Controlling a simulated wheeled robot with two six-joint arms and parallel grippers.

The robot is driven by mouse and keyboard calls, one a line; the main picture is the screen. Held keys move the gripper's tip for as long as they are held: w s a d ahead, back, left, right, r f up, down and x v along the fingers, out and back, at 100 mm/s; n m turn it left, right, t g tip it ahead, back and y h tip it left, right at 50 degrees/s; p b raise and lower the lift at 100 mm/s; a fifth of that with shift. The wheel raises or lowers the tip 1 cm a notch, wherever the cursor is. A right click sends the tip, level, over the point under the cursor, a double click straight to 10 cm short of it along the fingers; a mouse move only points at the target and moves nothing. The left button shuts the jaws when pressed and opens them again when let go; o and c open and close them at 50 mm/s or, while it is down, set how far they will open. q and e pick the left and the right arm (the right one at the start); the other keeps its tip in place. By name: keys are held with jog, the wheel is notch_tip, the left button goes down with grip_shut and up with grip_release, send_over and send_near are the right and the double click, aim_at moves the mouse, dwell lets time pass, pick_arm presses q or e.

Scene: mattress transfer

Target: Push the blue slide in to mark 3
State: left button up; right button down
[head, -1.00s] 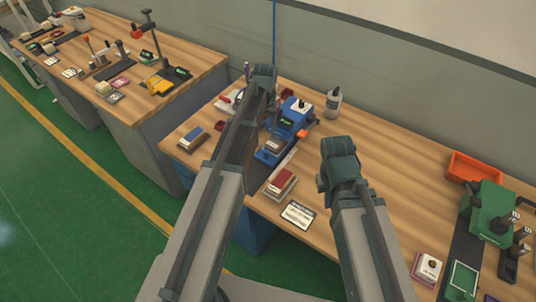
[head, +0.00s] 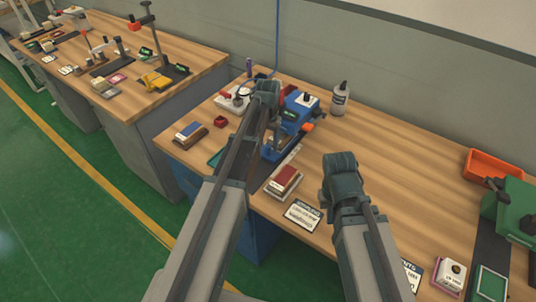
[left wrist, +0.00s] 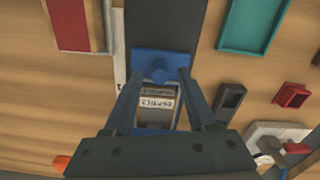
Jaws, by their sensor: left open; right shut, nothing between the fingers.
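Pale lettered strips show between the fingers, too small to read for mark 3. In the head view the blue device (head: 300,108) stands on the bench, and my left gripper (head: 268,95) is over its left side, its fingers hidden by the arm. My right gripper (head: 340,168) is shut and empty, above the bench to the right.
A red-topped block (head: 285,180) and a lettered card (head: 301,214) lie in front of the device. A grey bottle (head: 340,98) stands behind it to the right. An orange bin (head: 493,165) and a green device (head: 512,208) are at the right. The middle right of the bench is clear.

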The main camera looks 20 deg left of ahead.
pick_arm(q)
notch_tip(320, 180, down, 3)
jog(key=shift+r+b, duration=0.2)
jog(key=shift+b, duration=0.6)
pick_arm(e)
notch_tip(320, 180, down, 3)
jog(key=shift+r, duration=0.2)
jog(key=shift+r, duration=0.1)
pick_arm(q)
grip_shut()
dwell(0.3)
